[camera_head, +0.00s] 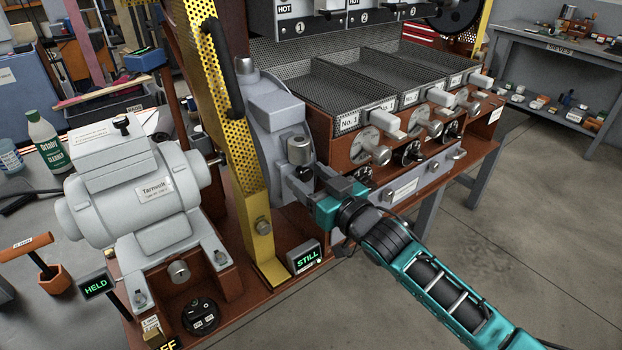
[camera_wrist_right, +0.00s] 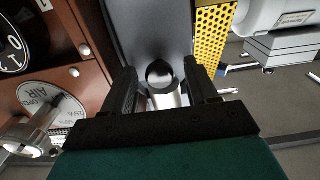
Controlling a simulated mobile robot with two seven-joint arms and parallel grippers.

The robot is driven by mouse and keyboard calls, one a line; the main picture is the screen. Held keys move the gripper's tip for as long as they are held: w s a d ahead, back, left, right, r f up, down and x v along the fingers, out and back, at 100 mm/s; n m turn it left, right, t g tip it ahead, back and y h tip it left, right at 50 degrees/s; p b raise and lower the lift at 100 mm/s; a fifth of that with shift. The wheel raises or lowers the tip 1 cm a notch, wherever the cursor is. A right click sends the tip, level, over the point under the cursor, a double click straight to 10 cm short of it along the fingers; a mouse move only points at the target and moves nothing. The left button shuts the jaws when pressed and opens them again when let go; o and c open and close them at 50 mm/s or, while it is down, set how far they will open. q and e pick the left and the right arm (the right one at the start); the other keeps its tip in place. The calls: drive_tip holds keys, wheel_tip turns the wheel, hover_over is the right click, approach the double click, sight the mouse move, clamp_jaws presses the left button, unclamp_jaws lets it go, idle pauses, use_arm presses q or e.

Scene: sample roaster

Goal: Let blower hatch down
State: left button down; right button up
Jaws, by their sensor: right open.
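The grey blower housing (camera_head: 275,110) stands behind a tall yellow perforated guard (camera_head: 232,110) with a black handle. I cannot tell for certain which part is the hatch. In the right wrist view, the knob (camera_wrist_right: 160,74) stands between my two open fingers (camera_wrist_right: 163,88), in front of a grey plate (camera_wrist_right: 152,32). Contact cannot be told. My left gripper is not in view.
A grey motor (camera_head: 135,195) stands left of the guard. Signs read HELD (camera_head: 96,285) and STILL (camera_head: 304,257). Trays (camera_head: 345,98) and several levers and dials line the red-brown bench to the right. Floor (camera_head: 520,200) is free at the right.

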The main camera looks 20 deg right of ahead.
drive_tip(key=shift+c, duration=0.3)
clamp_jaws()
idle(0.3)
